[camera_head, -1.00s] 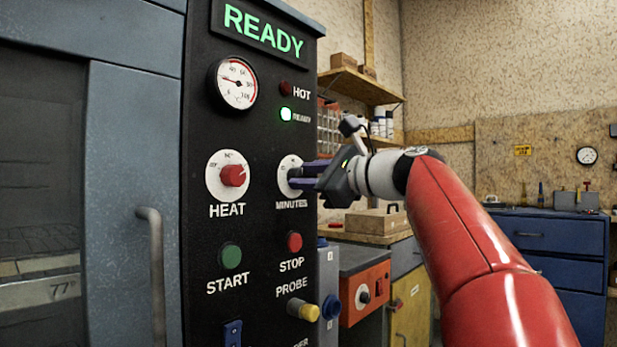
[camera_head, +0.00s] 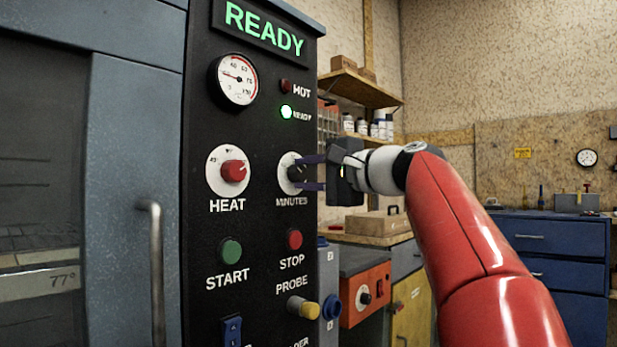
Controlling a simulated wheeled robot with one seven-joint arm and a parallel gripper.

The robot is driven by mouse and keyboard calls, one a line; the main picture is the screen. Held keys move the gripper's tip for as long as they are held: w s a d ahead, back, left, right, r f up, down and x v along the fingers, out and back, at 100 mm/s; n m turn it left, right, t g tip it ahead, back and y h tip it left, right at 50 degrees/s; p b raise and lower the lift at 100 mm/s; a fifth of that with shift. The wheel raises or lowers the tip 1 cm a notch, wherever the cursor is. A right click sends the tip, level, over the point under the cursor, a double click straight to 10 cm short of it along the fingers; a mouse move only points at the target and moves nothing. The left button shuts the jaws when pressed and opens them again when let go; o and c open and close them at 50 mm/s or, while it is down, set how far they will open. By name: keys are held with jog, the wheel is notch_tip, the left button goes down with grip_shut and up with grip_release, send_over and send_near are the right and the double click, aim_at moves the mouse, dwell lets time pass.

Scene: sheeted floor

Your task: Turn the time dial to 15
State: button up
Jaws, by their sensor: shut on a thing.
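The time dial (camera_head: 285,174) is a white disc above the word MINUTES on the black control panel, with a dark knob (camera_head: 297,173) at its centre. My gripper (camera_head: 304,173) reaches it from the right. Its two dark purple fingers lie one above and one below the knob, shut on it. The dial's numbers and pointer are too small and partly hidden by the fingers, so I cannot read the setting.
A red HEAT knob (camera_head: 233,171) sits left of the dial. The STOP button (camera_head: 294,239), the green START button (camera_head: 231,251) and a yellow-tipped probe plug (camera_head: 303,308) are below. A blue door with a handle (camera_head: 155,270) is at left.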

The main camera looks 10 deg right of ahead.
jog(key=shift+f+n, duration=0.1)
jog(key=shift+n, duration=0.9)
jog(key=o, duration=1)
jog(key=b+v, duration=0.1)
jog(key=v, duration=0.6)
jog(key=shift+s+d, duration=0.25)
jog(key=shift+s, duration=0.05)
